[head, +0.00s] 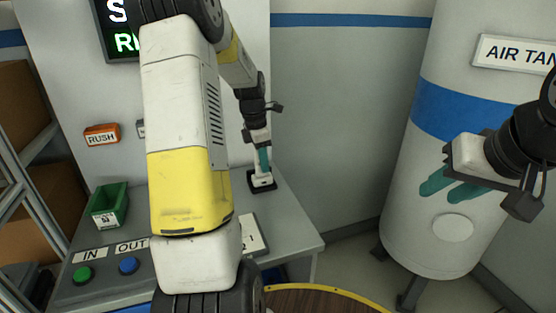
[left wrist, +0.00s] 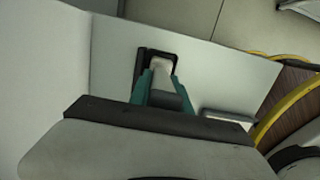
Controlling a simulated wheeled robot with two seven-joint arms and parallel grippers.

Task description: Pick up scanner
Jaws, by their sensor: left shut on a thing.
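The scanner (head: 261,174) is a small white and dark upright thing near the back right of the grey counter. In the left wrist view the scanner (left wrist: 161,66) shows as a pale handle with a dark surround at its far end. My left gripper (head: 264,158) has its teal fingers on either side of the scanner and is shut on it; the fingers also show in the left wrist view (left wrist: 162,88). I cannot tell whether the scanner touches the counter. My right gripper (head: 450,187) is empty, its teal fingers apart, in front of the white tank.
The grey counter (head: 290,222) holds a green bin (head: 108,205), a green button (head: 83,274) and a blue button (head: 129,265). An orange RUSH box (head: 102,134) is on the back panel. The air tank (head: 400,215) stands at the right. My left arm hides the counter's middle.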

